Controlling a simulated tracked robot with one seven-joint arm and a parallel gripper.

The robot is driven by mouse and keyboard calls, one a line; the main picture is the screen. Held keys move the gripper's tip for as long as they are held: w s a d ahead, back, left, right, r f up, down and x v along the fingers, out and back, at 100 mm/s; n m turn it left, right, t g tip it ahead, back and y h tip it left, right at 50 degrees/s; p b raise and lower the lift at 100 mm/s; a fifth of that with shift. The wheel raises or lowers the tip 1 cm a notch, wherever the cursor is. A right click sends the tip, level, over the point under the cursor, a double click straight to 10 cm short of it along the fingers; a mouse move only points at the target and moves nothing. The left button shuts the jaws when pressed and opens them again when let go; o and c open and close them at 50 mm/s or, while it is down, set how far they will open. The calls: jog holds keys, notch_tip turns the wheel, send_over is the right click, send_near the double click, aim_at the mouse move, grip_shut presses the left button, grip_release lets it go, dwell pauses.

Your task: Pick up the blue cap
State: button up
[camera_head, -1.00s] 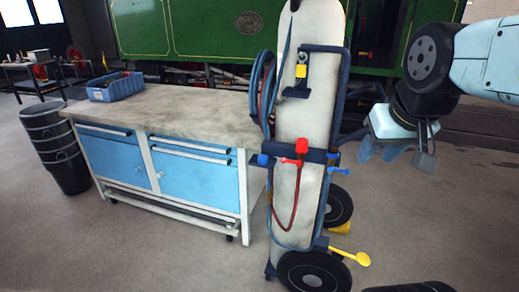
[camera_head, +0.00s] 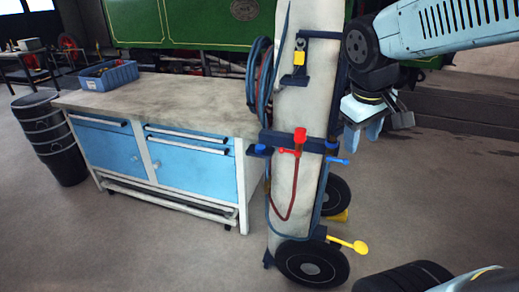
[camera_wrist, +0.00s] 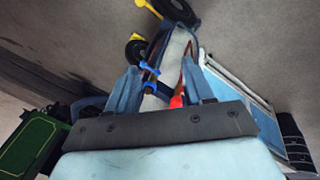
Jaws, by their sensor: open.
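A blue cap-like fitting (camera_head: 337,160) sits on the right end of the dark blue crossbar of the cylinder cart (camera_head: 296,215). Another blue piece (camera_head: 260,149) is at the crossbar's left end; I cannot tell for sure which is the cap. My gripper (camera_head: 362,134) hangs open and empty, with pale blue fingers, just above and right of the right-hand fitting, apart from it. In the wrist view, blue fittings (camera_wrist: 151,86) show between my open fingers, beyond their tips, with a red fitting (camera_wrist: 177,101) to the right.
A workbench (camera_head: 185,100) with blue drawers and a blue bin (camera_head: 108,75) stands left of the cart. Black buckets (camera_head: 52,140) are beyond it.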

jog(key=w+a+f+n+g+h, duration=0.1)
jog(key=w+a+f+n+h, duration=0.3)
jog(key=w+n, duration=0.3)
jog(key=n+t+h, duration=0.4)
jog(key=n+t, duration=0.6)
jog(key=n, duration=0.6)
send_near(258, 148)
jog(key=x, duration=0.4)
jog(key=shift+w+f, duration=0.2)
jog(key=shift+w, duration=0.1)
jog(key=shift+x, duration=2.65)
jog(key=shift+s+d+r, duration=0.1)
jog(key=shift+r, duration=0.1)
jog(key=c, duration=0.8)
jog(key=shift+r, duration=0.1)
